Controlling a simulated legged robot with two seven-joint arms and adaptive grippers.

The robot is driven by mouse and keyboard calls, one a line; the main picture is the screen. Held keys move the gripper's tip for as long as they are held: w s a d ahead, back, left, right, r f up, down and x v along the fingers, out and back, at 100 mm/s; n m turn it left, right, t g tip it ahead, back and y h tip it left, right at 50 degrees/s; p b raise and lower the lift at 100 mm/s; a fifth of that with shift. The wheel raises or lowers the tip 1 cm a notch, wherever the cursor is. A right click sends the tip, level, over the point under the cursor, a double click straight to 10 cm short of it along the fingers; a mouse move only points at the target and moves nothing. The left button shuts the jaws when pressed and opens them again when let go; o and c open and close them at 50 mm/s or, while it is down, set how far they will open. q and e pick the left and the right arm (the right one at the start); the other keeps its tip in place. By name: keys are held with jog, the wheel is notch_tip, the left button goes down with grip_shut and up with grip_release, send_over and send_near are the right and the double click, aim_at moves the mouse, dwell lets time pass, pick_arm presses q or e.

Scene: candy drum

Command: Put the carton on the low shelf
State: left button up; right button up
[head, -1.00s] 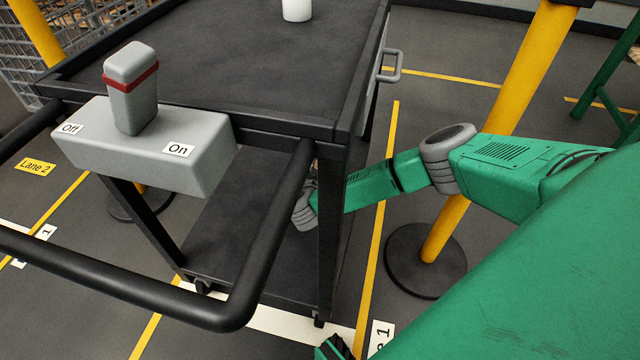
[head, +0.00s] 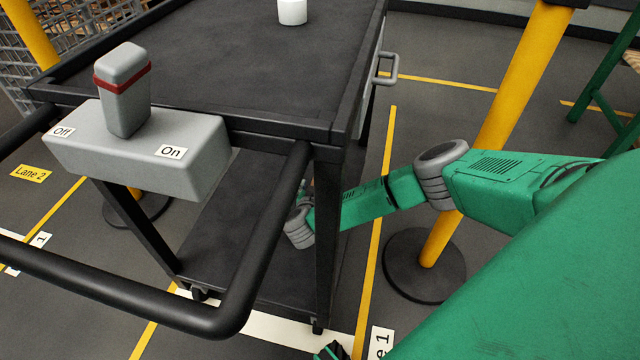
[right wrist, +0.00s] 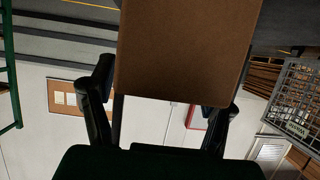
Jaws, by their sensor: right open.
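The brown carton (right wrist: 185,50) fills the upper middle of the right wrist view. My right gripper (right wrist: 163,98) is open, with its dark fingers near the carton's two sides; I cannot tell whether they touch it. In the head view my right arm reaches in under the cart's top from the right. Its wrist shows behind the cart's post, above the low shelf (head: 215,225), a dark deck near the floor. The right gripper's fingers and the carton are hidden there by the cart. I cannot tell whether the carton rests on the shelf.
The cart's black top (head: 215,65) carries a white cup (head: 292,11). A black push handle (head: 262,240) and a grey switch box (head: 135,150) stand at its near end. A yellow post (head: 513,90) on a round black base stands beside my right arm.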

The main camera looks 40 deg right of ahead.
jog(key=p+v, duration=0.1)
jog(key=v, duration=0.1)
jog(key=p+v, duration=0.1)
jog(key=v, duration=0.1)
jog(key=shift+s+a+r, duration=0.1)
jog(key=shift+a+r, duration=0.05)
jog(key=shift+r, duration=0.15)
jog(key=shift+s+a+r, duration=0.1)
jog(key=shift+s+a, duration=0.3)
